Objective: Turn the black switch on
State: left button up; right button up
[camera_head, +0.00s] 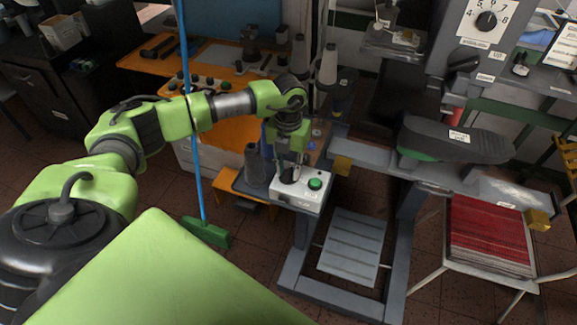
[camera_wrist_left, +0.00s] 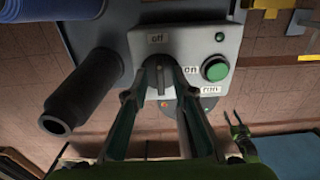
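The black switch (camera_wrist_left: 161,80) sits on a pale control box (camera_wrist_left: 178,42) in the left wrist view. Its knob points up toward the "off" label; the "on" label is to its right. The box (camera_head: 311,192) also shows in the head view, with a green button (camera_head: 315,184). My left gripper (camera_head: 290,174) points down over the switch, partly hiding it there. In the left wrist view the fingertips (camera_wrist_left: 162,68) stand on either side of the knob, partly open, with a small gap visible around it.
A dark cylinder (camera_wrist_left: 82,92) stands left of the box in the left wrist view. A green button (camera_wrist_left: 215,67) is to the right. In the head view a blue broom handle (camera_head: 190,90) rises beside my left arm, and a black shoe last (camera_head: 455,140) lies at right.

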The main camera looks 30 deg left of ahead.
pick_arm(q)
grip_shut()
jog(key=m+b, duration=0.3)
jog(key=shift+f+m+b, duration=0.2)
jog(key=shift+m+b, duration=0.2)
jog(key=m+b, duration=0.4)
jog(key=m, duration=0.1)
jog(key=shift+w, duration=0.1)
jog(key=m+b, duration=0.3)
jog(key=m, duration=0.2)
jog(key=shift+r, duration=0.1)
jog(key=m+b, duration=0.2)
jog(key=m, duration=0.2)
jog(key=shift+r, duration=0.1)
jog(key=shift+b, duration=0.3)
jog(key=shift+r, duration=0.1)
